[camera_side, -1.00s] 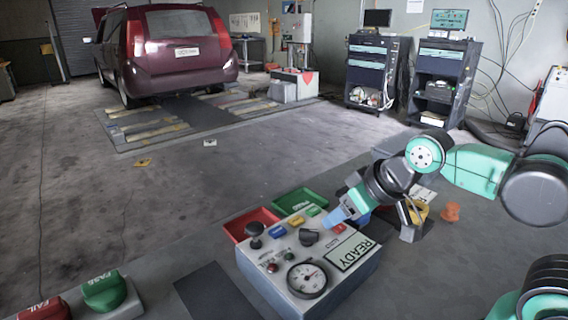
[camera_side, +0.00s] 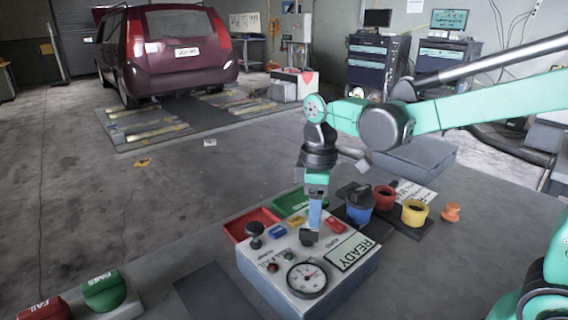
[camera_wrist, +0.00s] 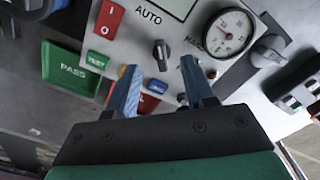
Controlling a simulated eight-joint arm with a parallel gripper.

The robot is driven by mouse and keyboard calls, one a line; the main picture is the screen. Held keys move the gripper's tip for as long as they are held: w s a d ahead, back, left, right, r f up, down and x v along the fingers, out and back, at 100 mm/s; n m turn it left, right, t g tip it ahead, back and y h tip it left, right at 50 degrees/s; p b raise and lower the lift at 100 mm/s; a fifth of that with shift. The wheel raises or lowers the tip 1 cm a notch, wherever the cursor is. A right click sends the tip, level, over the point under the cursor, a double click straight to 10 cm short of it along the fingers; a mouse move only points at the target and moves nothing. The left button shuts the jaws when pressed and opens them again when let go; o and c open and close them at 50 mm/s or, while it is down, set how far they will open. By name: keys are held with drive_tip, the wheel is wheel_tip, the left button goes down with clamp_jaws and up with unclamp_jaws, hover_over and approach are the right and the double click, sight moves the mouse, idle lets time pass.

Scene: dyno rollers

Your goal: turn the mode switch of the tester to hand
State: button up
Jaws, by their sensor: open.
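The tester (camera_side: 327,286) is a grey box with a sloping panel and a READY display. Its mode switch (camera_side: 308,238) is a small black knob; in the wrist view the knob (camera_wrist: 160,50) sits between an AUTO label above left and a partly hidden label at right. Its narrow body looks near upright in that view, tilted slightly toward AUTO. My gripper (camera_wrist: 158,64) is open, its blue fingers on either side of the line to the knob. In the side view my gripper (camera_side: 315,226) points down at the switch; whether it touches cannot be told.
Red and green trays (camera_side: 292,203) lie behind the tester. A blue pot (camera_side: 358,209) and a yellow ring (camera_side: 414,213) stand to its right.

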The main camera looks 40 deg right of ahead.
sight(314, 231)
drive_tip(key=shift+f, duration=2.25)
clamp_jaws()
